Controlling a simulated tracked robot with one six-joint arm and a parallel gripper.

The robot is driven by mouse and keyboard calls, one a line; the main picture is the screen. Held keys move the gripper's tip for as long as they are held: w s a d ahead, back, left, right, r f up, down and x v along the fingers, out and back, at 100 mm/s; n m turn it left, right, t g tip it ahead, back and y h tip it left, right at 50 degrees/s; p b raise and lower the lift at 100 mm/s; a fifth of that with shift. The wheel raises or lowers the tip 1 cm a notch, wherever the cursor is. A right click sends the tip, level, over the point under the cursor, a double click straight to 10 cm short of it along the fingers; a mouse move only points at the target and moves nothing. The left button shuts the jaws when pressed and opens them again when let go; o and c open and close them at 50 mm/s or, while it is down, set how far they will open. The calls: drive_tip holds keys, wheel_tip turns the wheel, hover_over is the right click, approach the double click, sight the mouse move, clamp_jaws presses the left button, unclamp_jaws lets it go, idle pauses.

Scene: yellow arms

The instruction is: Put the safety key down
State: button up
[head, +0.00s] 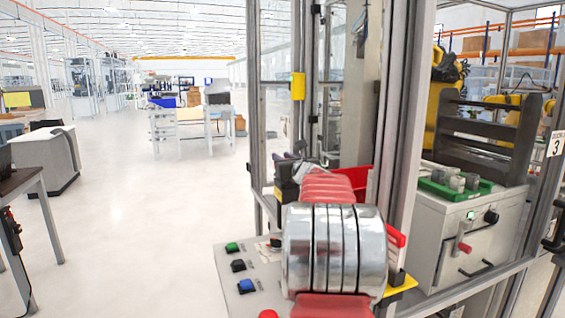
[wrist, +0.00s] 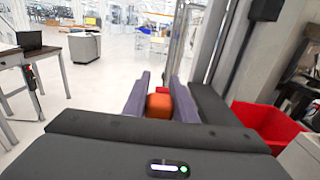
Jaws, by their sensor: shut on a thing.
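My gripper (wrist: 161,88) shows in the wrist view as two purple-grey fingers pointing away from the camera. It is shut on a small orange-red block, which I take to be the safety key (wrist: 158,106). The key sits between the fingers, and its far side is hidden. In the head view my red and silver arm blocks the middle, and I cannot make out the key there.
A control panel (head: 229,276) with green, black and blue buttons stands left of my arm. A red bin (head: 357,178) is behind my arm; a red bin also shows in the wrist view (wrist: 268,124). Metal cell posts (head: 404,130) rise close on the right. Open floor lies left.

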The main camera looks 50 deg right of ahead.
drive_tip(key=shift+f, duration=0.55)
drive_tip(key=shift+f, duration=0.1)
drive_tip(key=o, duration=1.1)
drive_tip(key=shift+f, duration=0.1)
drive_tip(key=shift+v, duration=3.85)
drive_tip(key=shift+r, duration=4.05)
